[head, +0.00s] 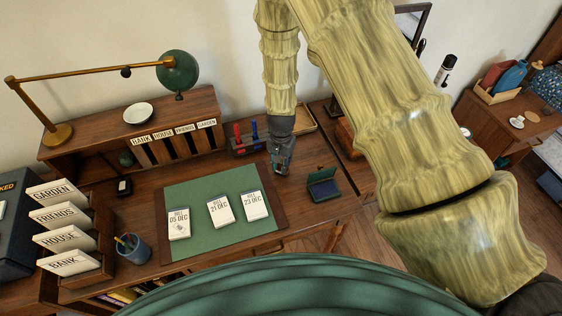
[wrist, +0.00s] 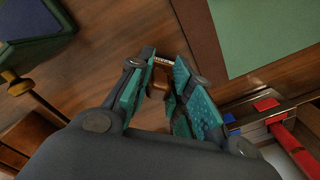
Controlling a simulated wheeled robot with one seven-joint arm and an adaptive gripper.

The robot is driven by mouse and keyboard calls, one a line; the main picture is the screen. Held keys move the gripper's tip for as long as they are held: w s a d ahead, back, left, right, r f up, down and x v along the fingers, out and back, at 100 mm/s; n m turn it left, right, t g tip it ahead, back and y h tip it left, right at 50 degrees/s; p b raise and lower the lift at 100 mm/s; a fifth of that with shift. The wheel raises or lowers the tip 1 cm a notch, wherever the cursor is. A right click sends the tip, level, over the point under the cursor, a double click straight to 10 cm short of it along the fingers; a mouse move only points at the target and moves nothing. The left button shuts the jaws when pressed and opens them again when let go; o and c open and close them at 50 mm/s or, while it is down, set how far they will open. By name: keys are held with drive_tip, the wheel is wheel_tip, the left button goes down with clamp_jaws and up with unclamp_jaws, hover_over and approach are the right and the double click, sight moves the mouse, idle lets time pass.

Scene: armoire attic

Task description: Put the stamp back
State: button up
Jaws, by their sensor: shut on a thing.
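My gripper (head: 280,169) points down over the desk, between the green desk mat (head: 190,195) and the open ink pad box (head: 322,190). In the wrist view its fingers (wrist: 164,66) are shut on a small brown stamp (wrist: 160,81) with a pale, marked edge at its far end. The stamp is mostly hidden by the fingers and cannot be made out in the head view. The stamp rack (head: 240,151) stands behind and left of my gripper, holding a red stamp (head: 238,133) and a blue stamp (head: 254,130). Part of the rack (wrist: 254,121) also shows in the wrist view.
Three date cards (head: 220,212) lie on the mat. A wooden tray (head: 304,121) is behind my gripper. A sorter (head: 170,135) and green lamp (head: 174,72) stand back left. A pen cup (head: 133,249) and labelled card rack (head: 95,262) are front left.

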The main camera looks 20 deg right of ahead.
drive_tip(key=shift+f, duration=0.2)
drive_tip(key=o, duration=0.8)
drive_tip(key=shift+r, duration=0.3)
drive_tip(key=shift+r+b, duration=2.15)
drive_tip(key=shift+r, duration=3.75)
